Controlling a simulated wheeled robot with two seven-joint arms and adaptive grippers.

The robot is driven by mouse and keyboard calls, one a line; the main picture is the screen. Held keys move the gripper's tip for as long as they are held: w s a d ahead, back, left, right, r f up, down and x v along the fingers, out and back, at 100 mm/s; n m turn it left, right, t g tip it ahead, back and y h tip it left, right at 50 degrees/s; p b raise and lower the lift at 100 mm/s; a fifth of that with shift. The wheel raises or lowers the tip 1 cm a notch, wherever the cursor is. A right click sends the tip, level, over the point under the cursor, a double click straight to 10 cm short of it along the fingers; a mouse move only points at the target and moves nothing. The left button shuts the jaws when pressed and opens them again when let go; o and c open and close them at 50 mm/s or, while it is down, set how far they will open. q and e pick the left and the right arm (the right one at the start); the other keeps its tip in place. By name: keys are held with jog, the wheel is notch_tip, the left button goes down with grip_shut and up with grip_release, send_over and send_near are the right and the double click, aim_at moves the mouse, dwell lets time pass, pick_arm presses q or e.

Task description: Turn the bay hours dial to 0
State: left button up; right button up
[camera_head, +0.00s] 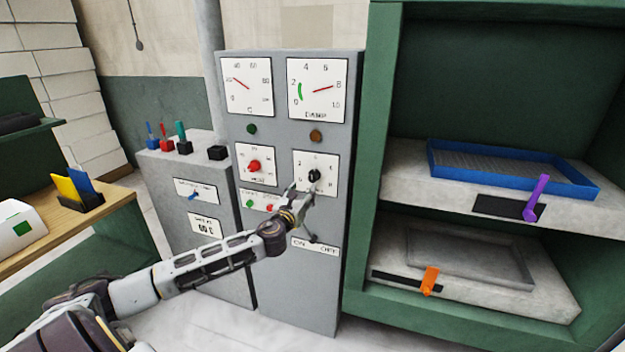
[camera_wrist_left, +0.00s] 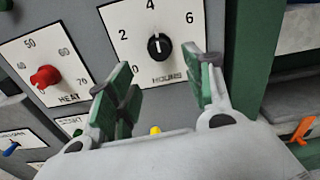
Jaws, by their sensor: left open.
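The bay hours dial (camera_head: 314,175) is a black knob on a white plate on the grey cabinet's front. In the left wrist view the knob (camera_wrist_left: 159,47) sits above the word HOURS, with numbers 0, 2, 4 and 6 around it. Its pale pointer mark seems to point up, roughly toward 4. My left gripper (camera_head: 297,192) is at the cabinet front, just below and left of the knob in the head view. In the wrist view its green-padded fingers (camera_wrist_left: 168,67) are spread apart and empty, with the knob beyond the gap between them. My right gripper is not in view.
A red HEAT knob (camera_head: 254,166) is left of the dial. Below are green and red buttons (camera_head: 269,207) and a small lever (camera_head: 312,238).

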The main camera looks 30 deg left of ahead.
aim_at(312, 180)
pick_arm(q)
jog(key=shift+p+x, duration=0.5)
jog(key=shift+x, duration=4.75)
jog(key=shift+d, duration=0.1)
jog(key=shift+c, duration=0.2)
jog(key=c, duration=1)
jog(key=shift+c, duration=0.2)
